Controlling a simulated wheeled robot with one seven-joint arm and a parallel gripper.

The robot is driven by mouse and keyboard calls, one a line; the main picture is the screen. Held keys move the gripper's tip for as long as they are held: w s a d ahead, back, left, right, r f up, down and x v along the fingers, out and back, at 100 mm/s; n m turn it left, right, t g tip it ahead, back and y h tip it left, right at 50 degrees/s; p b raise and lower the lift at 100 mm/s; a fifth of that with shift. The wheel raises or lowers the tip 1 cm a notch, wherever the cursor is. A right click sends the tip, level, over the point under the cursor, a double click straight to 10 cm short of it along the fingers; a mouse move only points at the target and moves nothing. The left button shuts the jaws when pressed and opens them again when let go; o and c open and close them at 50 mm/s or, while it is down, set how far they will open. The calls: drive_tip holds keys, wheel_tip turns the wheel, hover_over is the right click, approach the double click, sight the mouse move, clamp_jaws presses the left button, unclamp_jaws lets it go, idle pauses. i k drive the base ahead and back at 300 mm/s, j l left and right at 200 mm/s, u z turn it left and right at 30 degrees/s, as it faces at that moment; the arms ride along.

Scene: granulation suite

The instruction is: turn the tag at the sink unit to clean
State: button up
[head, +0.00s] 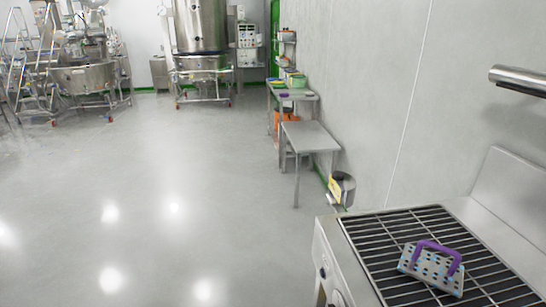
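I see no sink basin and cannot make out a tag in the head view. A steel unit (331,263) with knobs on its front and a dark barred grate (389,247) on top stands at the lower right, close to me. I cannot tell whether it is the sink unit. A grey speckled plate with a purple handle (437,250) lies on the grate. My gripper is not in view.
A steel table (311,136) stands along the right wall, with a shelf of coloured items behind it. A dark-rimmed bin (343,186) with a yellow patch stands by the wall. Large steel vessels (201,28) and ladders stand at the back. The floor (150,190) at left is clear.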

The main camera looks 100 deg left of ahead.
sight(338, 191)
drive_tip(key=u, duration=2.1)
drive_tip(key=i+j+u, duration=0.1)
drive_tip(key=i+j, duration=0.2)
drive_tip(key=i+j+u, duration=0.15)
drive_tip(key=i, duration=0.35)
drive_tip(key=j, duration=0.1)
